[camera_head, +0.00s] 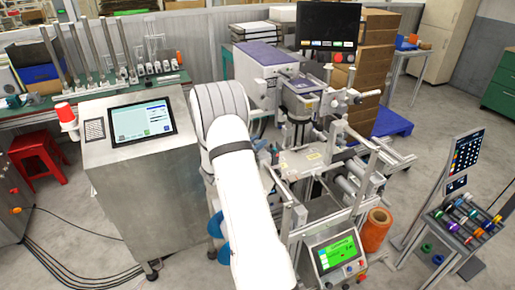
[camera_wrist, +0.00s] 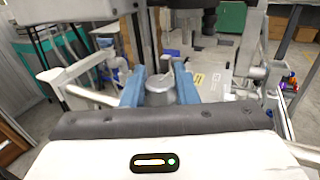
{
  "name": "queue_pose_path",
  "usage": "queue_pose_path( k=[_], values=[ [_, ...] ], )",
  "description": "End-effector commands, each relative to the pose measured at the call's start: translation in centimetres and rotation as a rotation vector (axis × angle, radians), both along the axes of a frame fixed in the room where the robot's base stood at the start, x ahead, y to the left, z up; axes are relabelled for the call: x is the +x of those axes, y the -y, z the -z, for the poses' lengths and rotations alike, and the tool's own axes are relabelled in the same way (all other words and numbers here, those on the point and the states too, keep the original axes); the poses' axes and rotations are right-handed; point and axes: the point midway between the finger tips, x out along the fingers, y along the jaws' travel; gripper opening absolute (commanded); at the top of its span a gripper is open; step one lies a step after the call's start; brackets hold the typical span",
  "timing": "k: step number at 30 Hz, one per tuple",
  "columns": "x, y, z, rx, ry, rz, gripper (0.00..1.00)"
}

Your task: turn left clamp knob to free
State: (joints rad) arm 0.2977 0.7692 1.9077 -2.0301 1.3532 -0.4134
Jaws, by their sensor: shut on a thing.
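In the wrist view, my gripper (camera_wrist: 158,72) has its two blue fingers on either side of a round grey knob (camera_wrist: 159,88), which I take to be the left clamp knob. The fingers are shut on it. The knob sits at the near left of a flat metal plate with a yellow label (camera_wrist: 205,80). In the head view, my white arm reaches over to the left side of the reel machine (camera_head: 305,160) and hides most of the gripper and the knob. Which way the knob is turned cannot be told.
A steel cabinet with a touch screen (camera_head: 142,120) stands close left of my arm. Metal posts and rollers (camera_head: 355,185) crowd the machine's right side. A green-lit control panel (camera_head: 337,252) is at its front, beside an orange spool (camera_head: 376,230).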

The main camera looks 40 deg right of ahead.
Motion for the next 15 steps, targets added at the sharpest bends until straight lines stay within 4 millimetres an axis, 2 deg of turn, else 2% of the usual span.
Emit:
queue_pose_path(
  k=[11,12,15],
  values=[
    [0.0,-0.03,-0.09,0.001,0.001,-0.02,0.04],
    [0.0,-0.04,-0.09,0.001,0.001,-0.019,0.3],
    [0.0,-0.04,-0.08,0.001,0.001,-0.019,0.38]
  ],
)
